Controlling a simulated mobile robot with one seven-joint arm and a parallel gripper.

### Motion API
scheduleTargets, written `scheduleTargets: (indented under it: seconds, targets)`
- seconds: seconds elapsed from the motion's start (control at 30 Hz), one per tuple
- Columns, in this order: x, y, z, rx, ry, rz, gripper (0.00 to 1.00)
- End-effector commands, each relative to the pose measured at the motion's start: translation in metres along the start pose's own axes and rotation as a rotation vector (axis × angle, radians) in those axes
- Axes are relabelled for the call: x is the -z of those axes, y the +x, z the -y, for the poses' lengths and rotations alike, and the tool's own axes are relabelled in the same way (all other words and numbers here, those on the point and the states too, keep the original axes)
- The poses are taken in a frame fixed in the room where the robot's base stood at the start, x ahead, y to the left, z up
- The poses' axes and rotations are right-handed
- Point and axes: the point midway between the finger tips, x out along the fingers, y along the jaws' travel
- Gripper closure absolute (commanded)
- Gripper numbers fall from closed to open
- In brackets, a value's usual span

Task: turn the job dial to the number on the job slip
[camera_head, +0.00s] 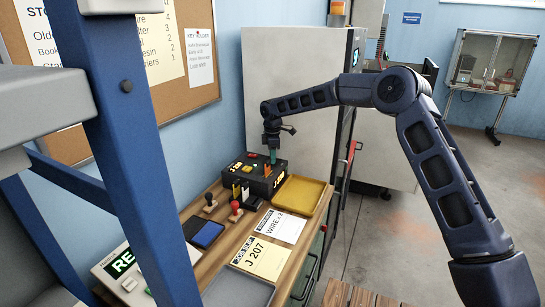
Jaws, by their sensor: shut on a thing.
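A black box (256,181) with yellow markings and small lit windows stands at the far end of the wooden bench. The job slip (261,259) is a yellow card reading "J 207", lying near the bench's front. My gripper (272,151) points down over the top of the box, shut on a narrow teal piece (273,157) there. The teal piece is too small to tell for sure whether it is the dial's knob. Any number set on the box is too small to read.
A white "WIRE × 2" card (281,227) lies beyond the slip. A yellow tray (299,196), red-topped stamp (235,209) and blue pad (206,233) sit near the box. A grey tray (238,290) is in front. A blue post (122,140) crosses the left side.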

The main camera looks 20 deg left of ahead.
Motion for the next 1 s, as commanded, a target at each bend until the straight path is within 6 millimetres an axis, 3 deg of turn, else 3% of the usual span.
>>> scheduleTargets:
  seconds: [0.77,0.8,0.9,1.0]
  targets:
    - [-0.0012,-0.0007,-0.0009,-0.001,-0.101,0.001,0.94]
    - [-0.0012,-0.0007,-0.0009,-0.001,-0.100,0.001,0.65]
    - [-0.0010,-0.0005,-0.0007,-0.001,-0.101,0.001,0.49]
    - [-0.0007,-0.0003,-0.0005,-0.001,-0.101,0.001,0.49]
